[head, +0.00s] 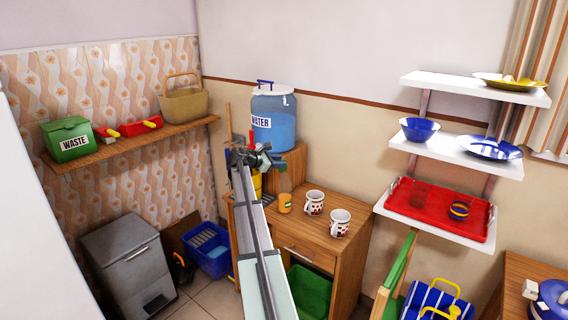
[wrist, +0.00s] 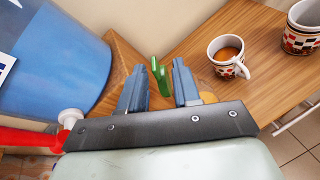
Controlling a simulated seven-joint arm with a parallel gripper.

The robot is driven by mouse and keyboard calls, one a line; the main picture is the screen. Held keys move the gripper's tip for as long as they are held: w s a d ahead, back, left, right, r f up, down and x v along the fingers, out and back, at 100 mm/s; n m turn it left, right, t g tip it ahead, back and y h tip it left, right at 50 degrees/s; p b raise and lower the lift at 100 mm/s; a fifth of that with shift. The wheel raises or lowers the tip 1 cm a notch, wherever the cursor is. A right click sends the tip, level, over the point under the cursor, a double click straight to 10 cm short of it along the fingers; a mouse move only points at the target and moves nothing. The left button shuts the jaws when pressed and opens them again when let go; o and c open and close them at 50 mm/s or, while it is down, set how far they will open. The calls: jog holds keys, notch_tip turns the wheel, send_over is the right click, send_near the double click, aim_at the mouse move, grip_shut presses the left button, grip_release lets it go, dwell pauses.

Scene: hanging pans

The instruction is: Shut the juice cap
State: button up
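The juice bottle (head: 285,202), clear with an orange and yellow lower part, stands on the wooden desk in the head view. A green piece that looks like its cap (wrist: 158,75) shows in the wrist view, standing up between my fingers with a gap on each side. My gripper (head: 262,160) is above and left of the bottle in the head view. In the wrist view my gripper (wrist: 159,85) is open, its fingers apart. A yellow-orange patch (wrist: 208,97) shows just behind the gripper's bar; I cannot tell whether it is the bottle. The bottle's mouth is hidden.
The blue water container (head: 273,115) stands on a wooden block close by my gripper; its red tap (wrist: 30,137) lies at the wrist view's lower left. A white mug (head: 314,203) and another mug (head: 340,222) stand right of the bottle. The desk (head: 292,241) has clear space at its front.

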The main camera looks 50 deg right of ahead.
jog(key=shift+x, duration=1.75)
grip_shut()
